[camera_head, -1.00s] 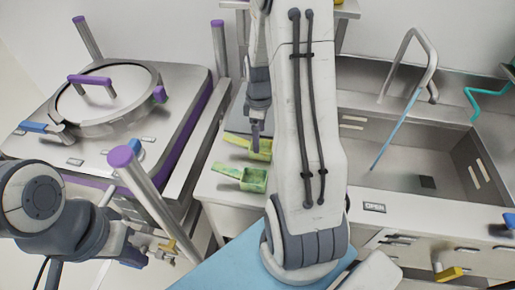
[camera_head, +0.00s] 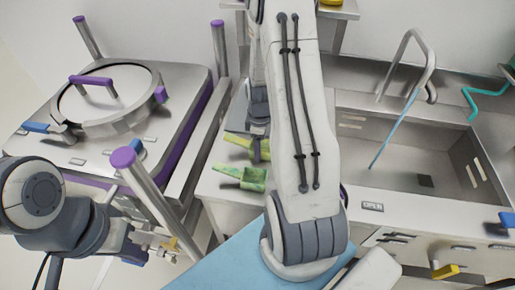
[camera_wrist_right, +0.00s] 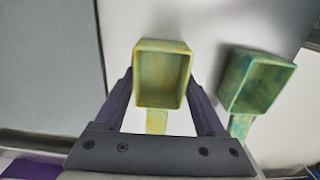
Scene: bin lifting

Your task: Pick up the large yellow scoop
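A yellow-green scoop (camera_head: 236,141) lies on the white counter, its head partly hidden by my right arm. In the right wrist view this yellower scoop (camera_wrist_right: 162,73) shows its open head between the finger tips, with its handle running back between the fingers. My right gripper (camera_wrist_right: 163,100) is open around or just above it, with gaps to both fingers; I cannot tell its height. A greener scoop (camera_head: 241,177) lies nearer in the head view and to the right in the right wrist view (camera_wrist_right: 255,84). Which scoop is larger is unclear. My left gripper (camera_head: 150,245) is low at the left, fingers unclear.
A steel sink (camera_head: 420,150) is at the right. A steel machine with a round lid (camera_head: 108,95) and purple-capped posts stands at the left. A blue surface (camera_head: 225,262) is in front. A shelf (camera_head: 335,10) hangs at the back.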

